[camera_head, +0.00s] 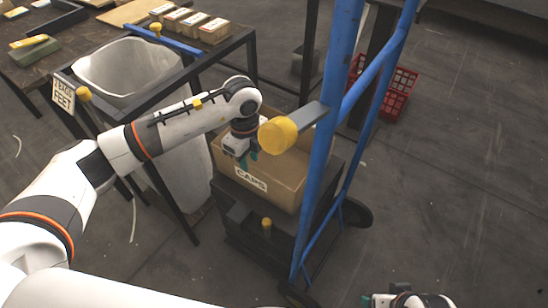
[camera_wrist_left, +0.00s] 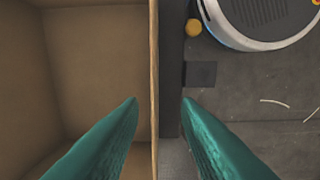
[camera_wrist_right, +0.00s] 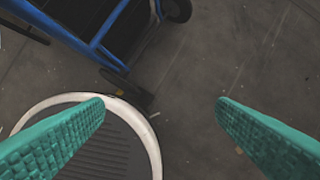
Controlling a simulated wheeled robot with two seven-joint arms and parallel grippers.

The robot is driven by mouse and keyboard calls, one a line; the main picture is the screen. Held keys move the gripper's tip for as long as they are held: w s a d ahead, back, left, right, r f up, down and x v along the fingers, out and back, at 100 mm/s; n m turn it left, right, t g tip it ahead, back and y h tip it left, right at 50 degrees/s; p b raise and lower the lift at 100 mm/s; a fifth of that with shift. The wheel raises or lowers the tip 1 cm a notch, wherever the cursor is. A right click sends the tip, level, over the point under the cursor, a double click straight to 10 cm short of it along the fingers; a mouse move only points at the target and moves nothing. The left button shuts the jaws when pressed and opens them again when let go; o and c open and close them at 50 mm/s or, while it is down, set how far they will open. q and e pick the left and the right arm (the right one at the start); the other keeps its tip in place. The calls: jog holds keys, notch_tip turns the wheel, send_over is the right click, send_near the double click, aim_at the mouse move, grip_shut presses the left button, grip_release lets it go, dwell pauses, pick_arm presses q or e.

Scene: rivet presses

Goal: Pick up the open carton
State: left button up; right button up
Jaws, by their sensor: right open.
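The open carton (camera_head: 285,192), brown with a "CAPS" label on its front, sits on the black platform of a blue-framed cart. In the left wrist view its inside fills the left half, and one upright wall (camera_wrist_left: 154,70) runs between my fingers. My left gripper (camera_head: 246,158) is at that wall, open, with one green finger on the inner side and one on the outer side. Gaps show between the wall and both fingertips (camera_wrist_left: 160,104). My right gripper (camera_wrist_right: 160,104) is open and empty above the floor, away from the carton; it only partly shows in the head view.
The blue cart frame (camera_head: 329,120) with a yellow-ended bar (camera_head: 278,135) stands close to the carton and my left arm. A table with small boxes (camera_head: 214,32) and a lined bin (camera_head: 125,68) are at left. A red crate (camera_head: 394,88) lies behind. Floor is clear at right.

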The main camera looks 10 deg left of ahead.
pick_arm(q)
jog(key=f, duration=0.2)
jog(key=f+b, duration=0.1)
jog(key=f, duration=0.4)
jog(key=shift+w+f+b, duration=0.3)
jog(key=shift+w, duration=0.05)
pick_arm(e)
jog(key=shift+v, duration=1.1)
pick_arm(q)
jog(key=shift+c, duration=0.2)
pick_arm(e)
jog(key=shift+s+d, duration=0.1)
jog(key=shift+s, duration=0.1)
pick_arm(q)
grip_shut()
jog(key=shift+r, duration=0.1)
